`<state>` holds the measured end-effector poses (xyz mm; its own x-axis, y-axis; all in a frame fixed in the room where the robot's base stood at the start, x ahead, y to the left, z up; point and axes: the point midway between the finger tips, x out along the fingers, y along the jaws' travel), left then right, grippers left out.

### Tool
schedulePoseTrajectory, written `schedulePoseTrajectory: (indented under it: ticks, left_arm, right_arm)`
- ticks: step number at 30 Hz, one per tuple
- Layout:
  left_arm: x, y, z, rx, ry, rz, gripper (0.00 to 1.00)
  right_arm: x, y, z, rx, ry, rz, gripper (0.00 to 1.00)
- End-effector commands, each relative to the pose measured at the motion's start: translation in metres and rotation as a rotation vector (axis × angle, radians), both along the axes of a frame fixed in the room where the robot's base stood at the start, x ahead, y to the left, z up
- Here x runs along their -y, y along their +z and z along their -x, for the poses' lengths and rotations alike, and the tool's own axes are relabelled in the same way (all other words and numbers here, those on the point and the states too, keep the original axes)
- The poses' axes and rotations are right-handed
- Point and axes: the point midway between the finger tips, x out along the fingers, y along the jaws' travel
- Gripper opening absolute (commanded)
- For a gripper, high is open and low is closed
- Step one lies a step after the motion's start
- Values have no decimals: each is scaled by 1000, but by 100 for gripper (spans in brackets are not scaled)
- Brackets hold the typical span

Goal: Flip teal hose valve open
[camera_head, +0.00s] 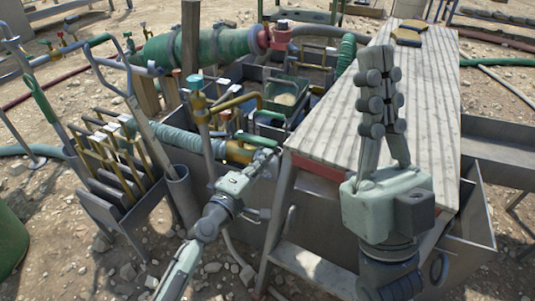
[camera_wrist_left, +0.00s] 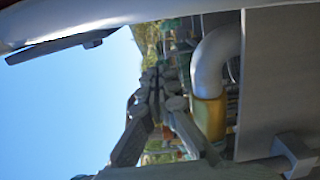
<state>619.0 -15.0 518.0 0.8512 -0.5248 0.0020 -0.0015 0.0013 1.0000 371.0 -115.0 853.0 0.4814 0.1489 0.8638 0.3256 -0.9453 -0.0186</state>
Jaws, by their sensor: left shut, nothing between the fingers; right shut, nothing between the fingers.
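The teal ribbed hose (camera_head: 190,142) runs right into a brass valve body (camera_head: 239,152) on the side of the grey tank. A green lever handle (camera_head: 257,140) lies across the top of this valve, slanting slightly down to the right. My left gripper (camera_head: 268,152) is shut and empty, its fingertips close to the right of the valve and lever; I cannot tell whether they touch. In the left wrist view the shut fingers (camera_wrist_left: 155,85) are beside a yellow brass fitting (camera_wrist_left: 208,115) on a pale curved pipe. My right gripper (camera_head: 376,60) is shut and empty, pointing up over the planks.
A wooden plank top (camera_head: 430,85) covers the right of the tank, with yellow-black pads (camera_head: 410,33) on it. An upright brass pipe with a teal top (camera_head: 196,83) stands left of the valve. A rack of tools (camera_head: 115,165) stands further left.

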Motion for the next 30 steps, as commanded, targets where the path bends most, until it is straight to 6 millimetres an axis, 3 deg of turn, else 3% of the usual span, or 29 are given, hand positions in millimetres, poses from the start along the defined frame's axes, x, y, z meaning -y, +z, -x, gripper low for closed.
schedulePoseTrajectory:
  ticks: [6,13,18,30]
  left_arm:
    - [-27,-3,43,-3,0,-5,0]
    - [-48,-2,75,-2,1,-6,0]
    - [-53,-2,84,-2,2,-2,0]
    - [-54,-2,85,-2,3,-2,0]
  right_arm:
    - [0,1,0,2,-1,-1,0]
    - [0,1,0,3,-1,-2,0]
    - [0,1,0,3,-1,-2,0]
    - [0,1,0,3,-1,-2,0]
